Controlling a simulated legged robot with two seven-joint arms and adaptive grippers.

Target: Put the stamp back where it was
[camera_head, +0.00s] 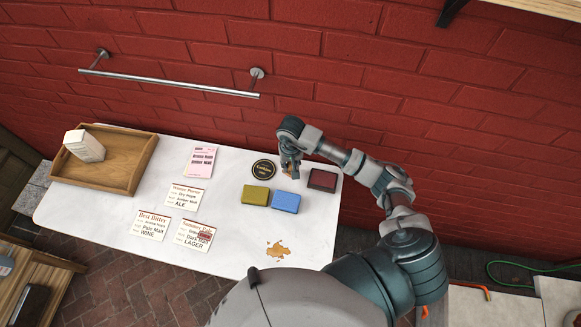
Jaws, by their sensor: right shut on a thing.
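My right gripper (290,167) reaches over the back right of the white table and is shut on the stamp. Only a small brownish bit of the stamp (288,172) shows between the fingers; the rest is hidden. The gripper is above the area between the round black coaster (263,169) and the dark red ink pad (322,180). I cannot tell whether the stamp touches the table. An olive ink pad (256,195) and a blue ink pad (286,202) lie just in front. My left gripper is not in view.
The white table (110,205) holds a wooden tray (103,176) with a white carton (85,146), a pink sheet (201,161) and three label cards. The "Summer Pale" card (194,233) bears a dark red mark. A wall rail (170,86) runs behind.

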